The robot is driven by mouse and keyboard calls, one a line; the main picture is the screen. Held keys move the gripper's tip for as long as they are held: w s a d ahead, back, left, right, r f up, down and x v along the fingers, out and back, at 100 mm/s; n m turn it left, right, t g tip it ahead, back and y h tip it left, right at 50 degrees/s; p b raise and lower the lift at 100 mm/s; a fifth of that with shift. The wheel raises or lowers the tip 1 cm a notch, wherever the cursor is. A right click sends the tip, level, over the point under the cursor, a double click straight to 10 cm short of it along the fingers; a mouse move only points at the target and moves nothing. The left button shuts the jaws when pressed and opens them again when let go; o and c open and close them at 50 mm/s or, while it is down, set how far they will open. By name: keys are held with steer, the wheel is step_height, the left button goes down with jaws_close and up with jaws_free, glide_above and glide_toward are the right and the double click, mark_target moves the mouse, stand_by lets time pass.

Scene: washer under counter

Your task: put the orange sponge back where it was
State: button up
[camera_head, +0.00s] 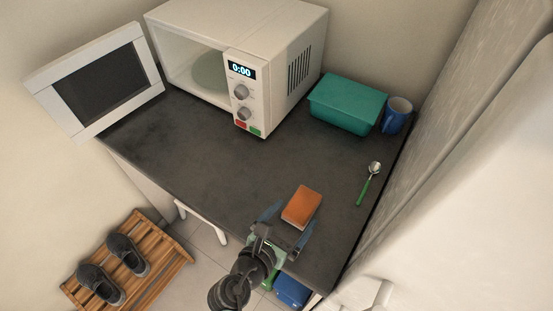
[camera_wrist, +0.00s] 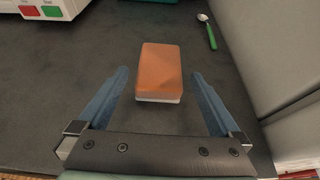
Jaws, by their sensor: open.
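The orange sponge (camera_head: 302,206) lies flat on the dark counter near its front edge, and has a pale underside layer. In the wrist view the sponge (camera_wrist: 160,72) sits ahead of my gripper, centred between the lines of its fingers. My gripper (camera_head: 285,225) is open, with one blue finger on each side of the sponge's near end. In the wrist view my gripper (camera_wrist: 160,82) shows both fingers apart with a gap to the sponge on each side. I cannot tell how far the fingertips are above the counter.
A microwave (camera_head: 275,75) with its door (camera_head: 98,80) open stands at the back left. A teal box (camera_head: 345,105) and a blue mug (camera_head: 397,115) stand at the back right. A green-handled spoon (camera_head: 368,184) lies right of the sponge. The counter's (camera_head: 215,160) middle is clear.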

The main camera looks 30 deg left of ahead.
steer(key=v, duration=0.9)
steer(key=shift+s+b, duration=0.1)
steer(key=shift+b, duration=0.2)
